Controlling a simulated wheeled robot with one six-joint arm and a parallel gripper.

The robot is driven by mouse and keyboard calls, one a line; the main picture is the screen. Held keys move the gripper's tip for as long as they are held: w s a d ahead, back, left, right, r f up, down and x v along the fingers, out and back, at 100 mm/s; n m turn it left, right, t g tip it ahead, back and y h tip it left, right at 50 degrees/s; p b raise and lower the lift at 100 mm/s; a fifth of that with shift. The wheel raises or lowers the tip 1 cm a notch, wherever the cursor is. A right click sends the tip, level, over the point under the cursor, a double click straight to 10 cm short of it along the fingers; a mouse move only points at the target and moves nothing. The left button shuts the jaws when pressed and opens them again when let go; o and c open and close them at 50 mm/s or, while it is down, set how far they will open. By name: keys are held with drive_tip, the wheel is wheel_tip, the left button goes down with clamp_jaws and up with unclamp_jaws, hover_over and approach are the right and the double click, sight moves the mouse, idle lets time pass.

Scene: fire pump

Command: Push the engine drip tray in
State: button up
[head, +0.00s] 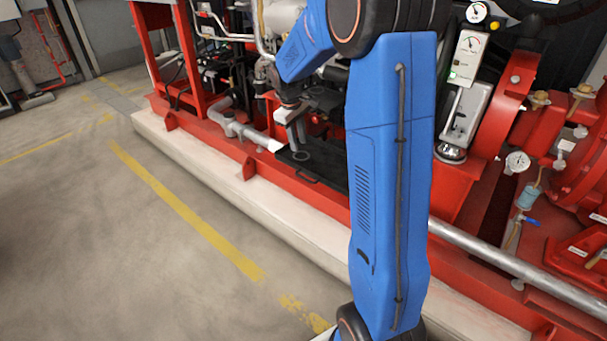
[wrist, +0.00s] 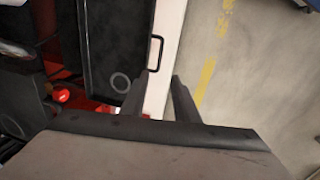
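The engine drip tray is a flat black tray (head: 328,176) sticking out of the red base frame, low in the head view, with its front edge over the pale plinth. It fills the upper left of the wrist view (wrist: 105,40). Its handle (wrist: 154,53) is a thin dark loop on the front edge, and it also shows in the head view (head: 306,177). A round ring mark lies on the tray. My gripper (wrist: 158,88) is open, its two fingers apart with nothing between them. In the head view my gripper (head: 297,130) is above the tray; contact cannot be told.
My blue arm hides part of the tray's right side and the engine. A grey pipe (head: 235,127) runs along the red frame (head: 190,125). The pale plinth (head: 290,215) borders open floor (head: 130,240) with yellow lines. Gauges and red pump parts stand at right.

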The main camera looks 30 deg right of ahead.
sight(304, 178)
drive_tip(key=d+f, duration=0.1)
drive_tip(key=f, duration=0.4)
drive_tip(key=d+f, duration=0.1)
drive_tip(key=f, duration=0.5)
drive_tip(key=w+d+f, duration=0.1)
drive_tip(key=f, duration=0.5)
clamp_jaws()
